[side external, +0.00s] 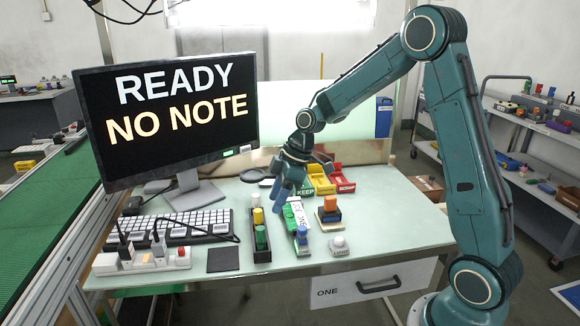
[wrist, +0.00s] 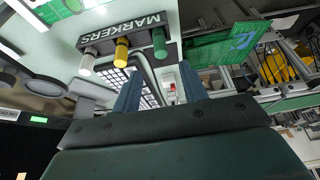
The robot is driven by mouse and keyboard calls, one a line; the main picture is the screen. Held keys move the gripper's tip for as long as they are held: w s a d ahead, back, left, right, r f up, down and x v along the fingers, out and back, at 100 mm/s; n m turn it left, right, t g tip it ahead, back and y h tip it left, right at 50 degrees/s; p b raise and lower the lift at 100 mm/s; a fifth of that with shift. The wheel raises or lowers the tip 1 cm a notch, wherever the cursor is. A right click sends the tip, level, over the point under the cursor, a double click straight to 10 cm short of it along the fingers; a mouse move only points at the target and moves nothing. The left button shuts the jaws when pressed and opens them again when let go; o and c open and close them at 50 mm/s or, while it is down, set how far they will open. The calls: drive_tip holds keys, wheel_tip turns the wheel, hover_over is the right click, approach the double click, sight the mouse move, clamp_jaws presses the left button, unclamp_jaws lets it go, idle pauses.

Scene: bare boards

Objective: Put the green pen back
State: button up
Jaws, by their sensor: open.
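The black marker rack (side external: 262,256), lettered MARKERS in the wrist view (wrist: 127,32), stands on the table right of the keyboard. The green pen (side external: 261,238) is in its front slot, upright, and also shows in the wrist view (wrist: 159,43). The yellow pen (side external: 258,216) and the white pen (side external: 255,199) stand in the slots behind it. My gripper (side external: 283,192) is above the table, behind and right of the rack. In the wrist view its two fingers (wrist: 160,95) are apart with nothing held between them.
A green-and-white labelled item (side external: 295,215) with a blue part lies right of the rack. A stamp-like orange block (side external: 330,204) and a white knob (side external: 339,243) stand farther right. Yellow and red trays (side external: 341,183) are behind. The monitor (side external: 168,115) reads READY NO NOTE. The keyboard (side external: 170,228) is left.

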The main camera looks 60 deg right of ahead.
drive_tip(key=shift+r, duration=0.1)
idle(0.5)
drive_tip(key=s+a+r+m+t+h, duration=0.15)
drive_tip(key=s+a+r+m, duration=0.3)
drive_tip(key=s+r, duration=0.7)
drive_tip(key=s+a+r+m+h, duration=0.1)
drive_tip(key=s+m, duration=0.3)
drive_tip(key=s, duration=1.1)
drive_tip(key=shift+s+a+r+t+h, duration=0.15)
drive_tip(key=shift+a+r+t+h, duration=0.2)
drive_tip(key=shift+a+t, duration=0.1)
drive_tip(key=shift+m, duration=0.25)
